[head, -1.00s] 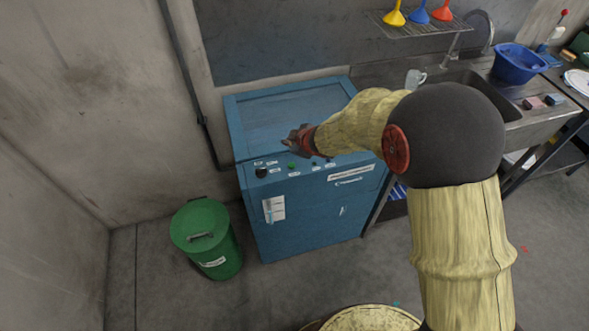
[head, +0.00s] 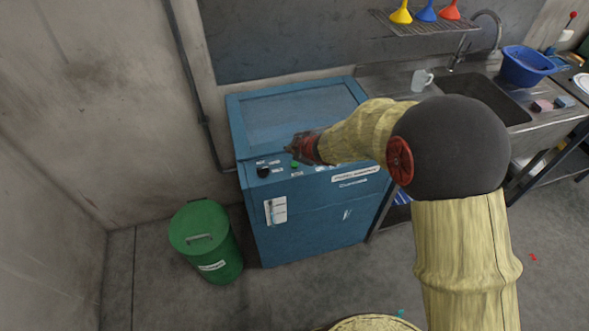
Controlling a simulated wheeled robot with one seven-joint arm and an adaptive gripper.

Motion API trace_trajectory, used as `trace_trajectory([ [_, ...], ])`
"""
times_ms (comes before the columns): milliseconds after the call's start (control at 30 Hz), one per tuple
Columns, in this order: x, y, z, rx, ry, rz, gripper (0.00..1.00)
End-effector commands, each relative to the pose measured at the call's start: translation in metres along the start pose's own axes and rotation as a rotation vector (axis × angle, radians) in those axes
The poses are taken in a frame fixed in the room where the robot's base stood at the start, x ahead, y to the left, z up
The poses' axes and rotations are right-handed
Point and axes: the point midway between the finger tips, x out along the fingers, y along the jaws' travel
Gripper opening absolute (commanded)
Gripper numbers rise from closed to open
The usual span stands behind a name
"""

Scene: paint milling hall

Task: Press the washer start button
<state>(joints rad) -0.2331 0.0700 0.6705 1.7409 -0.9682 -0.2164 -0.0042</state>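The washer is a blue cabinet (head: 318,222) with a flat lid against the back wall. Its sloped front panel carries a black knob (head: 263,172), a green button (head: 295,165) and small white labels. My gripper (head: 291,148) is over the panel, just behind and above the green button in the picture. Whether it touches the panel cannot be told. Its fingers are small and dark, so whether they are open or shut is unclear.
A green lidded bin (head: 207,242) stands on the floor left of the washer. To the right are a steel sink (head: 480,97), a white mug (head: 421,80) and a blue basin (head: 527,66). A wire shelf (head: 430,25) with funnels hangs above. Floor in front is mostly clear.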

Motion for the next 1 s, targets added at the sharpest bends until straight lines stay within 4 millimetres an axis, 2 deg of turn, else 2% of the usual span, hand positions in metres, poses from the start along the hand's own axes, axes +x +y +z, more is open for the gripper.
trace_trajectory([
  [100,0.014,-0.01,0.01,0.0,0.0,0.0,0.0],
  [333,0.029,-0.021,0.021,0.001,0.0,0.0,0.0],
  [1000,0.029,-0.021,0.021,0.0,0.0,0.0,0.0],
])
